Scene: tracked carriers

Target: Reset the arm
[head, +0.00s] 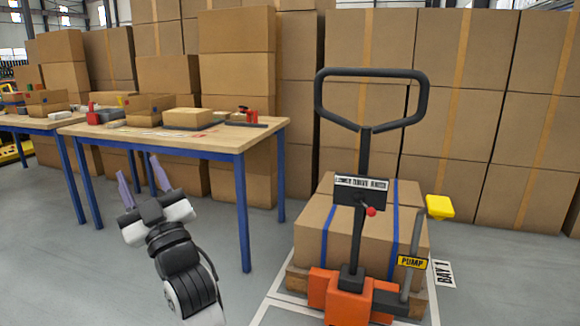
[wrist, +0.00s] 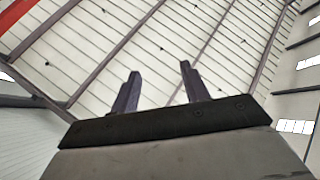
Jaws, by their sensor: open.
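My gripper (head: 139,178) is at the lower left of the head view, in front of the wooden table. Its two purple-grey fingers point up and stand apart with nothing between them. In the wrist view my gripper (wrist: 160,88) also shows open and empty against the white ceiling. My arm reaches up from the bottom edge of the head view and is clear of the table and the pallet jack.
A blue-legged table (head: 205,144) holds boxes and tools. Stacked cartons (head: 460,95) line the back. Grey floor is free at left.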

